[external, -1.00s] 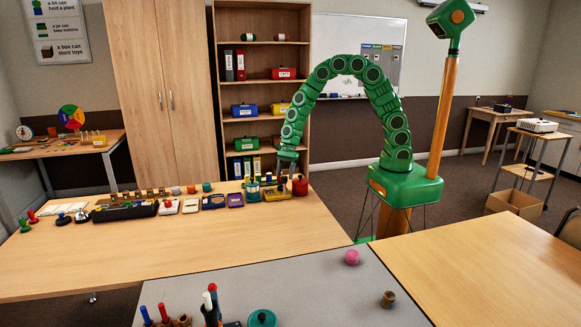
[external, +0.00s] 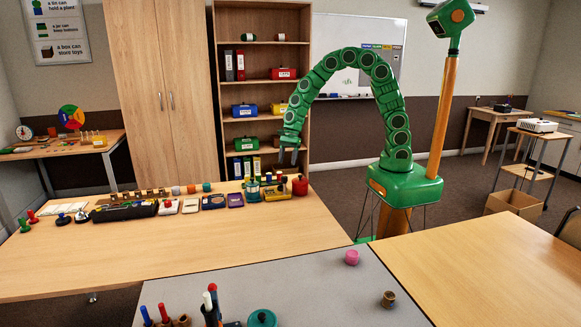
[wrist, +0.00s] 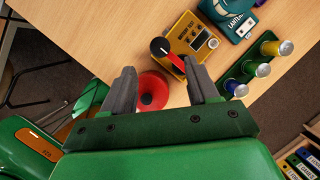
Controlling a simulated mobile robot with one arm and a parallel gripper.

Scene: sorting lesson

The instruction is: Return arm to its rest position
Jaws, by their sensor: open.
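My green arm arches from its base over to the right end of the far wooden table. My gripper (external: 288,157) hangs pointing down above that end, clear of the things on it. In the wrist view my gripper (wrist: 163,88) is open, its two grey fingers apart with nothing held between them. Below the fingers are a round red thing (wrist: 152,91) and a yellow box (wrist: 186,45) with a red and black handle. The red thing also shows on the table in the external view (external: 300,186), below and right of my gripper.
A teal lantern box (wrist: 232,18) and a green holder (wrist: 251,69) with several small cylinders stand near the gripper. A row of small items lines the wooden table (external: 170,247). A shelf unit (external: 262,100) stands behind. The grey table (external: 320,290) is in front.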

